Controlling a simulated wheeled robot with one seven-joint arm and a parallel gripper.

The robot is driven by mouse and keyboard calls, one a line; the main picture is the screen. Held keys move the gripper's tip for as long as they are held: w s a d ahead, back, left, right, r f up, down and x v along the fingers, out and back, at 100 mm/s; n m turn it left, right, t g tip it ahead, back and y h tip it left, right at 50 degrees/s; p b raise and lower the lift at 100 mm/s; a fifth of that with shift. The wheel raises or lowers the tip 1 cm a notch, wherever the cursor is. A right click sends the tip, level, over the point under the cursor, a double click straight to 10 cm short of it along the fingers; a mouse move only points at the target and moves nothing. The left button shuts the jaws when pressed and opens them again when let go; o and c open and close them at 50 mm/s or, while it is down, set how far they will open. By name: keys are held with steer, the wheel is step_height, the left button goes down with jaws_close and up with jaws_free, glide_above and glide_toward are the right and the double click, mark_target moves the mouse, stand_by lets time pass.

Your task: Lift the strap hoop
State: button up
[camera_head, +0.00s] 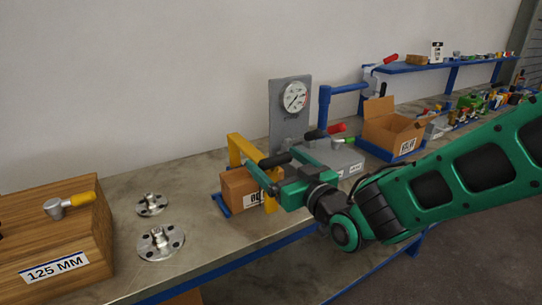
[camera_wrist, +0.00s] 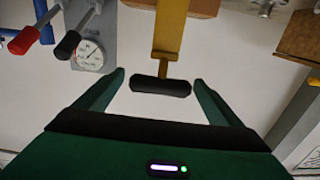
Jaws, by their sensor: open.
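The strap hoop (camera_head: 239,147) is a yellow arch standing over a small cardboard box (camera_head: 238,185) on the bench, with a black grip (camera_head: 274,160) at its top. In the wrist view its yellow strap (camera_wrist: 170,30) comes down from the top edge, and the black grip (camera_wrist: 160,86) lies crosswise between my fingertips. My gripper (camera_head: 271,161) is green, open and empty, reaching in from the right. In the wrist view my gripper (camera_wrist: 158,79) has a finger at each end of the grip, with a narrow gap visible on both sides.
A grey panel with a dial gauge (camera_head: 295,97) stands behind the hoop. Red and green handled levers (camera_head: 337,129) and an open cardboard box (camera_head: 390,125) are to the right. Two metal flanges (camera_head: 160,242) and a wooden block (camera_head: 62,265) marked 125 MM are to the left.

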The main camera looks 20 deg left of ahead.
steer(key=shift+x, duration=2.15)
